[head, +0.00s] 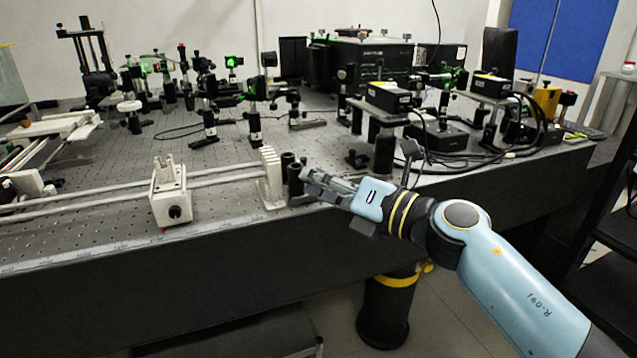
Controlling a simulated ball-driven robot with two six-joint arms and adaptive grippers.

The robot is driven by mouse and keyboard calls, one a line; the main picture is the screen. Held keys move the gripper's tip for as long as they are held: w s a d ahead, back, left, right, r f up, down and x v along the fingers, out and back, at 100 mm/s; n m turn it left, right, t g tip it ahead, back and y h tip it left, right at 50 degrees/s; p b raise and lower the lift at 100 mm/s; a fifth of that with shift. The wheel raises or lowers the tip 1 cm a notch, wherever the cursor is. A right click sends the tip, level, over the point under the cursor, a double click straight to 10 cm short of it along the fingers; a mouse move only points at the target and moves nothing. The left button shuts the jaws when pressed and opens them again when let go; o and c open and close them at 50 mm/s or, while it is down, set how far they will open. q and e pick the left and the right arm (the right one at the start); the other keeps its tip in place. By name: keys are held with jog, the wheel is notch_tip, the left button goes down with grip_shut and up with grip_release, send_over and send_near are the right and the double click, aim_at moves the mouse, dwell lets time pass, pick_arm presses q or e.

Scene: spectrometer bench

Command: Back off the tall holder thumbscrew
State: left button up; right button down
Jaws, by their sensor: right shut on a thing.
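My right gripper (314,181) reaches in from the right over the front edge of the optical bench. It is shut at the side of a short pair of black cylindrical post holders (295,180), and its fingertips meet the right side of them. The thumbscrew itself is too small, or hidden by the fingers, to make out, so what is between the jaws cannot be seen clearly. The holders stand upright just right of a ribbed white block (270,178). My left gripper is not in view.
The perforated bench (100,255) carries a white rail mount (170,193) on long rods to the left. Several optic posts with green-lit parts stand behind. Black boxes on posts (388,98) and loose cables lie at the right. Bare bench shows behind the gripper.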

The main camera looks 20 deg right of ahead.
jog(key=shift+f+n+b, duration=0.15)
jog(key=shift+n+b, duration=0.5)
jog(key=shift+n, duration=1.3)
jog(key=shift+f+n+b, duration=0.1)
jog(key=shift+n+b, duration=0.55)
jog(key=shift+n, duration=1.3)
jog(key=c, duration=1.6)
grip_release()
jog(key=shift+o, duration=0.2)
jog(key=shift+d+r, duration=0.1)
jog(key=shift+r, duration=0.05)
jog(key=v, duration=1.2)
